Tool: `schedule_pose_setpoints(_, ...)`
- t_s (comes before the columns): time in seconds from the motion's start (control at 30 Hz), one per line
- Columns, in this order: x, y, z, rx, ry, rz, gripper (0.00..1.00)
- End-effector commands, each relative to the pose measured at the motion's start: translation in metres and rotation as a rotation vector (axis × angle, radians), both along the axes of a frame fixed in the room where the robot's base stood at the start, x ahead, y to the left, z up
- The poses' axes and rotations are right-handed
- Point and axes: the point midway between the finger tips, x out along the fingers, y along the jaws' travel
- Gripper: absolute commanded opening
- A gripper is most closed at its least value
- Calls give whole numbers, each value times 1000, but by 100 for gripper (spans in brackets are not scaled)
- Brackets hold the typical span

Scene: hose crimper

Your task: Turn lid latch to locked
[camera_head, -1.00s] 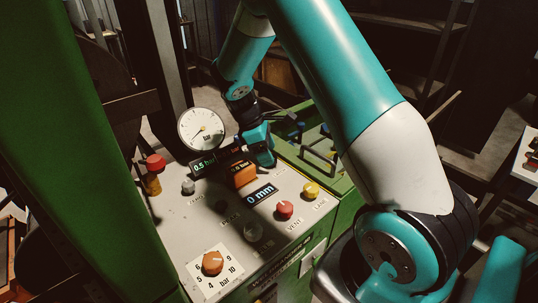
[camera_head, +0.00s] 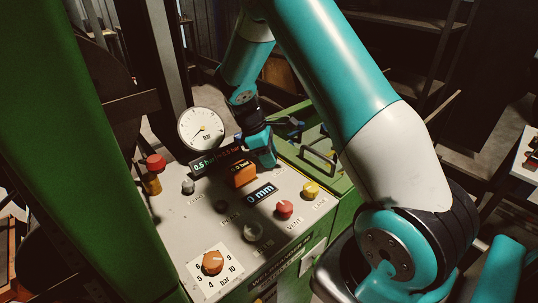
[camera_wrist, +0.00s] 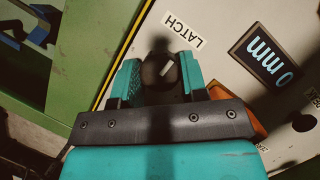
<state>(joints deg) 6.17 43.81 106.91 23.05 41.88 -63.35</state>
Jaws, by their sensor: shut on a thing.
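The lid latch is a dark round knob (camera_wrist: 158,70) with a white pointer mark, next to the "LATCH" label (camera_wrist: 183,30) in the wrist view. The pointer mark slants up to the right in that picture. My gripper (camera_wrist: 160,78) is shut on the knob, with one teal finger on each side of it. In the head view my gripper (camera_head: 262,158) points down onto the far end of the grey panel (camera_head: 210,215), and hides the knob there.
A round pressure gauge (camera_head: 201,129) and an orange part (camera_head: 243,175) stand close to my gripper. Red (camera_head: 284,209) and yellow (camera_head: 311,190) buttons and an orange pressure dial (camera_head: 213,262) are nearer. A green lidded box with a dark handle (camera_head: 318,160) lies to the right.

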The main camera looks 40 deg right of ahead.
Motion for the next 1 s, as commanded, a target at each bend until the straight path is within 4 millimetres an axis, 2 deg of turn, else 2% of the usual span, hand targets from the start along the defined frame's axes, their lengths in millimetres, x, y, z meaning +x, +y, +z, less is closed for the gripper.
schedule_pose_setpoints(0.27,1,-1,2,1,1,-140,16)
schedule_pose_setpoints(1.0,2,-4,1,1,-1,-829,16)
